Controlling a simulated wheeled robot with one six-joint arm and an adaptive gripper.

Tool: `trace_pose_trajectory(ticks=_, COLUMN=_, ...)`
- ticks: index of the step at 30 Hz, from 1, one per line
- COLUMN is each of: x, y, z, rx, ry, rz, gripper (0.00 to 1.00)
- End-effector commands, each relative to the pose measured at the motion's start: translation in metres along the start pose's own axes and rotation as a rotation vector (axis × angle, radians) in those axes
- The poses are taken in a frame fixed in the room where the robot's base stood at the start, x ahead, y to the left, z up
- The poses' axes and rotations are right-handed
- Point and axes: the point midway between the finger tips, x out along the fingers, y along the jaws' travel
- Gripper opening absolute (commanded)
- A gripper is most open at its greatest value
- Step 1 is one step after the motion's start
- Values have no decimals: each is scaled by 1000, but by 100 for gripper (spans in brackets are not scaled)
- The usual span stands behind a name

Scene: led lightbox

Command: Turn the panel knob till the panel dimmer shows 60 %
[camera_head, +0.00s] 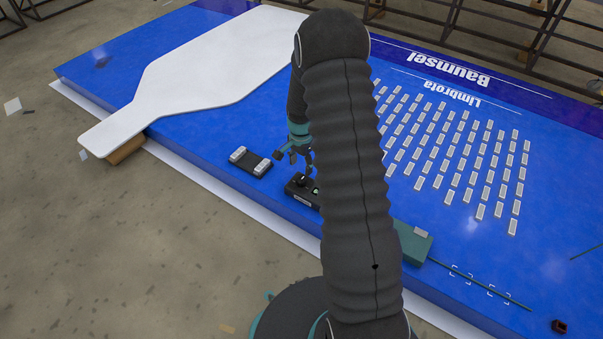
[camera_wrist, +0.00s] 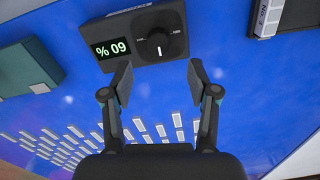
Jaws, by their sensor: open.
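The panel dimmer is a dark box (camera_wrist: 120,27) at the top of the wrist view, with a lit green display (camera_wrist: 113,49) and a round black knob (camera_wrist: 158,46). The display appears upside down as "% 09", so it reads 60 %. The knob's white pointer mark points down in that picture. My gripper (camera_wrist: 161,78) is open and empty, its fingertips apart and just below the knob in the picture, not closed on it. In the head view the dimmer (camera_head: 299,190) is partly hidden by my arm, and my gripper (camera_head: 295,155) is just above it in the picture.
A dark tray with two white blocks (camera_head: 250,162) lies left of the dimmer. A teal box (camera_head: 412,243) stands to the right. Rows of white modules (camera_head: 455,150) and a large white bottle-shaped board (camera_head: 205,60) lie on the blue panel (camera_head: 200,165).

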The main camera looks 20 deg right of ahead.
Motion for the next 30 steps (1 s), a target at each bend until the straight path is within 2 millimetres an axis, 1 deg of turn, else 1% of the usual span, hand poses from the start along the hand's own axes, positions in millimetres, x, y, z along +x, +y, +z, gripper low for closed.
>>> trace_pose_trajectory(ticks=1, x=-11, y=-1, z=0, rx=0, ry=2, rz=-3, gripper=60)
trace_pose_trajectory(ticks=3, x=-23, y=-1, z=0, rx=0, ry=2, rz=-3, gripper=60)
trace_pose_trajectory(ticks=6, x=-36, y=-1, z=0, rx=0, ry=1, rz=-2, gripper=60)
trace_pose_trajectory(ticks=10, x=-47, y=-1, z=0, rx=0, ry=0, rz=-1, gripper=60)
trace_pose_trajectory(ticks=15, x=-51, y=0, z=0, rx=0, ry=0, rz=0, gripper=60)
trace_pose_trajectory(ticks=30, x=-51, y=0, z=0, rx=-20, ry=0, rz=0, gripper=60)
